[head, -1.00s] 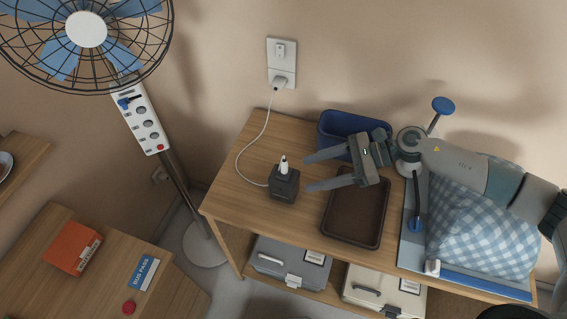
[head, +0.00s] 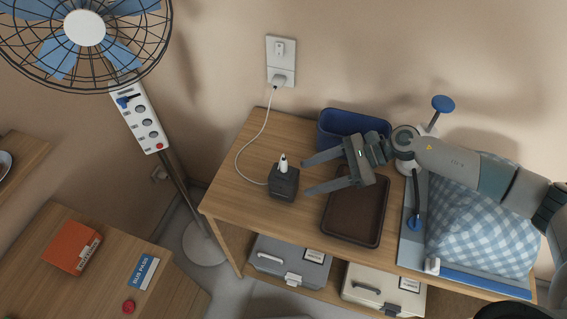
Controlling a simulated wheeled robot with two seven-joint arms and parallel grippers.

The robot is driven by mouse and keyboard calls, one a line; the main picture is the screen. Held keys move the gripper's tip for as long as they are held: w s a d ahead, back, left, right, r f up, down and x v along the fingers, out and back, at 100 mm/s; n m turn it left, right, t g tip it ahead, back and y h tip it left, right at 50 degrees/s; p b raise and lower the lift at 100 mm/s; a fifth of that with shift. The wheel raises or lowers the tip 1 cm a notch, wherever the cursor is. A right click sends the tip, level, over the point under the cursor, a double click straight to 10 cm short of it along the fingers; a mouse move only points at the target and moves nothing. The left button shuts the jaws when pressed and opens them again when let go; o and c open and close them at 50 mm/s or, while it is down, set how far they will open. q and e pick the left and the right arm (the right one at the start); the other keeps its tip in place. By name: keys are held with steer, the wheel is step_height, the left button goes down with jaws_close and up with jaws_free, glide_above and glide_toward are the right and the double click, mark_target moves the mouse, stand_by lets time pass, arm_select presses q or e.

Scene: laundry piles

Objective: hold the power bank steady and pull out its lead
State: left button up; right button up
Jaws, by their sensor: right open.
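The power bank (head: 283,185) is a dark block standing upright on the wooden table, left of the brown tray. A white plug sits in its top. The white lead (head: 240,151) curves from the power bank's side up to the wall socket. My right gripper (head: 304,176) is open and empty, its two fingers pointing left. The fingertips are just right of the power bank, and I cannot tell whether they touch it. My left gripper is not in view.
A brown tray (head: 353,222) lies under my right gripper, with a blue bin (head: 328,131) behind. A wall socket (head: 281,62) is above the table. A checked cushion (head: 478,225) is at right. A fan (head: 85,30) and a lower desk (head: 95,290) are at left.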

mark_target(288, 184)
steer(key=x, duration=0.6)
steer(key=shift+a, duration=0.1)
steer(key=shift+b+x, duration=0.35)
steer(key=shift+x, duration=0.5)
steer(key=c, duration=0.5)
steer(key=shift+c, duration=0.2)
